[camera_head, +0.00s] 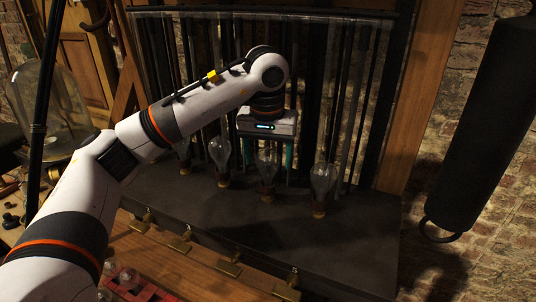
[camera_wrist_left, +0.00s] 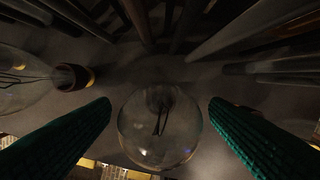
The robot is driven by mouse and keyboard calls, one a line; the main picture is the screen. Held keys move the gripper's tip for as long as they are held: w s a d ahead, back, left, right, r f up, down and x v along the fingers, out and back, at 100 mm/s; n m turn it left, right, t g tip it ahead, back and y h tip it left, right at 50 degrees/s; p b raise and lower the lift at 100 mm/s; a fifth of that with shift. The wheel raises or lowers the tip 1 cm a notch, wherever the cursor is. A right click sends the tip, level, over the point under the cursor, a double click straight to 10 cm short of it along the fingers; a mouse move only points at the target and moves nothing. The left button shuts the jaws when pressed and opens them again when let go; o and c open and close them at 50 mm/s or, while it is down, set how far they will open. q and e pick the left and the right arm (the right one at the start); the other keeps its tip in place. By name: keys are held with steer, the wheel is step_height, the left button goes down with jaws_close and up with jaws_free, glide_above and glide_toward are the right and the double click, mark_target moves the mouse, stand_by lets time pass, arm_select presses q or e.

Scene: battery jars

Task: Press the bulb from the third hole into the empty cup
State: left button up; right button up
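Several clear glass bulbs stand upright in brown cups along the dark bench. My left gripper (camera_head: 268,158) reaches down around the third bulb from the left (camera_head: 267,165), one teal finger on each side. In the left wrist view this bulb (camera_wrist_left: 160,128) sits between the open fingers, with a small gap on both sides. Its cup (camera_head: 267,190) is below it. The second bulb (camera_head: 220,157) and rightmost bulb (camera_head: 323,182) stand apart from the gripper. The leftmost bulb (camera_head: 185,150) is partly hidden by my arm. I see no clearly empty cup. My right gripper is out of view.
A red holed tray (camera_head: 150,292) with bulbs lies low at the left, partly hidden by my arm. Tall glass tubes (camera_head: 355,100) stand close behind the bulbs. Brass fittings (camera_head: 230,266) line the bench front. A dark cylinder (camera_head: 490,120) hangs at the right.

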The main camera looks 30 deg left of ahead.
arm_select(q)
steer(key=shift+r, duration=0.15)
step_height(320, 180, up, 12)
steer(key=s, duration=0.1)
steer(key=shift+s+d, duration=0.15)
steer(key=shift+d, duration=0.1)
steer(key=shift+f, duration=0.25)
